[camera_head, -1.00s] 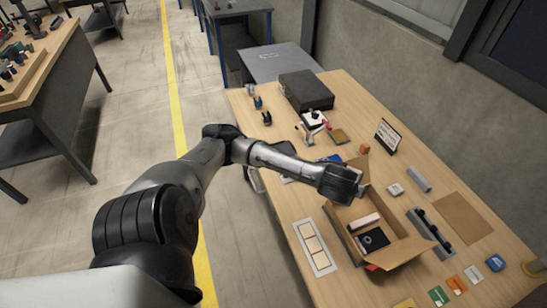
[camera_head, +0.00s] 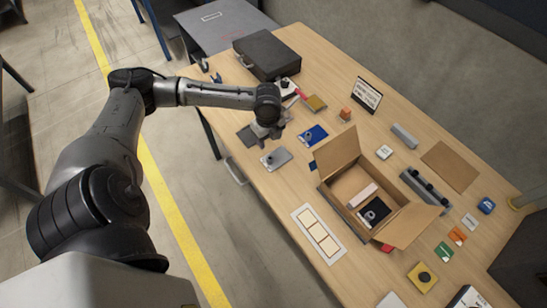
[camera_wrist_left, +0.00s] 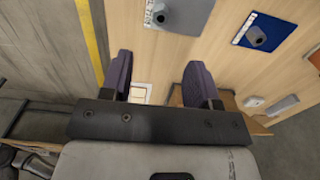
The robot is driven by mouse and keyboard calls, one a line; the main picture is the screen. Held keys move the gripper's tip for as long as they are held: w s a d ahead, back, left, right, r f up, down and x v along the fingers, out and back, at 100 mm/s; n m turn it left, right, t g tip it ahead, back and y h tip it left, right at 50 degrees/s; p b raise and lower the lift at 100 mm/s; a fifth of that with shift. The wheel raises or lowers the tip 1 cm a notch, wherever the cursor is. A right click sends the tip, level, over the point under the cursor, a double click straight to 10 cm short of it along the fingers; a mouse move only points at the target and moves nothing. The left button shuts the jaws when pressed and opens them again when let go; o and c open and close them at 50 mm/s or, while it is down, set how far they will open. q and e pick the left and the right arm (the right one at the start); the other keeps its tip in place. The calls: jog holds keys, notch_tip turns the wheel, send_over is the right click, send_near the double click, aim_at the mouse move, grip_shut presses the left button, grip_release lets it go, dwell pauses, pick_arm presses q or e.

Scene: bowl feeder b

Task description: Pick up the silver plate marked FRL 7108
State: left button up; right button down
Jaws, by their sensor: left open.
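A silver-grey plate (camera_head: 280,160) with a small dark knob lies near the table's left edge in the head view. It also shows at the top of the left wrist view (camera_wrist_left: 190,22), cut by the frame edge. My right gripper is not in view.
A blue plate with a knob (camera_head: 313,136) lies to the right of the silver one. An open carton (camera_head: 338,154) with items stands mid-table. A black case (camera_head: 267,54) stands at the back.

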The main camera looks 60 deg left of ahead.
aim_at(270, 158)
pick_arm(q)
notch_tip(270, 158, down, 8)
jog(key=shift+r+b, duration=0.15)
jog(key=shift+b, duration=0.35)
jog(key=shift+d+f+b, duration=0.1)
jog(key=shift+f+b, duration=0.35)
jog(key=shift+f, duration=2.2)
grip_shut()
